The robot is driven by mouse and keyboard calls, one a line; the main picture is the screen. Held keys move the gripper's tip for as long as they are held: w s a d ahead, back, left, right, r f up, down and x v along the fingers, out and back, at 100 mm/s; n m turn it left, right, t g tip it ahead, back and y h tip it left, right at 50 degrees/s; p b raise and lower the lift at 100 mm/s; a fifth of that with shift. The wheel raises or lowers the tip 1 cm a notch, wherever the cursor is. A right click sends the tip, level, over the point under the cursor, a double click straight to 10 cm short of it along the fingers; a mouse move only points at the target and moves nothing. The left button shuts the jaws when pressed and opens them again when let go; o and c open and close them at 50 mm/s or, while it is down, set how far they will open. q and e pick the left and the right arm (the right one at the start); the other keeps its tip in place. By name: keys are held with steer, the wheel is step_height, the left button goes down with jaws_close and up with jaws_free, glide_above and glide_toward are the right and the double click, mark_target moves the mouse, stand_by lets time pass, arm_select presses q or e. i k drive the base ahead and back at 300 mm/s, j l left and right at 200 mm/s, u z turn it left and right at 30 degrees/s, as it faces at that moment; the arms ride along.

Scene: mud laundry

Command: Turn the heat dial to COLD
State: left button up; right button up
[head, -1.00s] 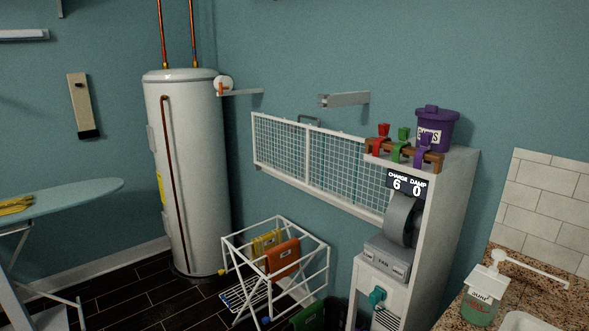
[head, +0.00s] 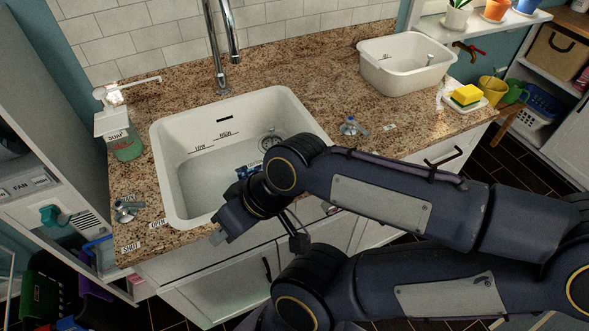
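No dial with a readable HEAT or COLD mark shows, so I cannot tell for sure which is the heat dial. A metal knob with blue on it (head: 349,126) stands on the counter right of the sink, near a small unreadable label. Another metal knob (head: 125,210) stands left of the sink, near OPEN and SHUT labels. A teal knob (head: 50,215) is on the white unit at the far left. My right gripper (head: 218,236) hangs over the sink's front edge, apart from all three knobs; its finger gap is unclear. My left gripper is out of view.
The white sink (head: 180,200) lies in the granite counter under a tall faucet (head: 220,55). A soap dispenser (head: 122,140) stands left of it. A white basin (head: 405,70) and a yellow sponge (head: 466,95) are at the right. My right arm crosses the front.

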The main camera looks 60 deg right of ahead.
mark_target(329, 209)
steer(key=l+z, duration=0.15)
steer(key=z, duration=1.4)
steer(key=i+j, duration=0.05)
